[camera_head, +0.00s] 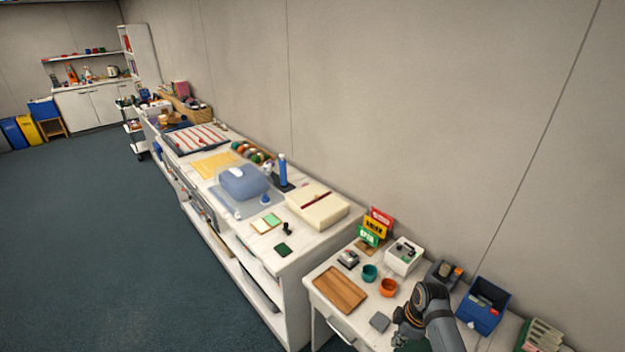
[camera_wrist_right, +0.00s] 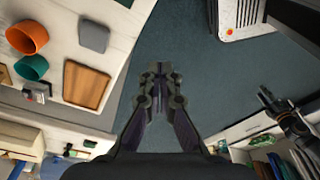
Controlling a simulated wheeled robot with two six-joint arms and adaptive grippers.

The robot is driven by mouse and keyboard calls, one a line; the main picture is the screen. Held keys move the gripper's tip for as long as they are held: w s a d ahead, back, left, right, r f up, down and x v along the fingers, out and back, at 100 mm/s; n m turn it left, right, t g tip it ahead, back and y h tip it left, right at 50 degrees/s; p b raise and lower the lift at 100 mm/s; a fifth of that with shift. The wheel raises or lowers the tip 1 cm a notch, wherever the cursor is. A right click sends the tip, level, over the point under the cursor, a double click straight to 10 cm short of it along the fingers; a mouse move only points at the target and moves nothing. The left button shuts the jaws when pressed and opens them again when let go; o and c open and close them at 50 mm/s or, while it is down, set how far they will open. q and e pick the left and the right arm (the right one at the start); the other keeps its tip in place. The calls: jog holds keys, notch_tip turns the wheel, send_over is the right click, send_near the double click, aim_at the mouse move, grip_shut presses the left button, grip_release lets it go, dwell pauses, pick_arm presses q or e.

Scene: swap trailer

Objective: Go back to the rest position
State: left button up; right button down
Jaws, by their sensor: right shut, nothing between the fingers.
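My right gripper (camera_head: 408,325) is over the near part of the white worktop, at the bottom of the head view. In the right wrist view its two fingers (camera_wrist_right: 160,76) are shut together with nothing between them, above the dark floor. It touches none of the things on the worktop. A dark jointed arm part at the right of the wrist view looks like my left gripper (camera_wrist_right: 268,98); its jaws are too small to read. The head view does not show my left arm.
The near worktop holds a wooden board (camera_head: 340,289), a teal cup (camera_head: 369,273), an orange cup (camera_head: 388,287), a grey square (camera_head: 379,322) and a blue bin (camera_head: 484,306). A long bench (camera_head: 290,245) runs along the wall. Open floor (camera_head: 95,235) lies left.

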jog(key=s+d+f+m+h+b, duration=0.1)
jog(key=s+d+f+m+b, duration=0.2)
jog(key=s+f, duration=0.75)
jog(key=s+f+m+h+b, duration=0.1)
jog(key=s+f+m+b, duration=0.3)
jog(key=f, duration=1.3)
pick_arm(q)
notch_tip(320, 180, down, 12)
jog(key=b, duration=0.5)
pick_arm(e)
jog(key=s+f+m, duration=0.3)
jog(key=s+f, duration=0.5)
jog(key=s, duration=0.3)
jog(key=s+d+f+m, duration=0.1)
jog(key=s+f+m, duration=0.3)
jog(key=s+f, duration=0.4)
jog(key=s, duration=0.4)
jog(key=shift+s+d+f+t+h, duration=0.15)
jog(key=shift+s+f+t+h, duration=0.05)
jog(key=shift+t+h, duration=0.1)
pick_arm(q)
jog(key=shift+w, duration=0.2)
jog(key=shift+s+a+f, duration=0.1)
pick_arm(e)
jog(key=c, duration=2)
grip_release()
jog(key=shift+c, duration=0.2)
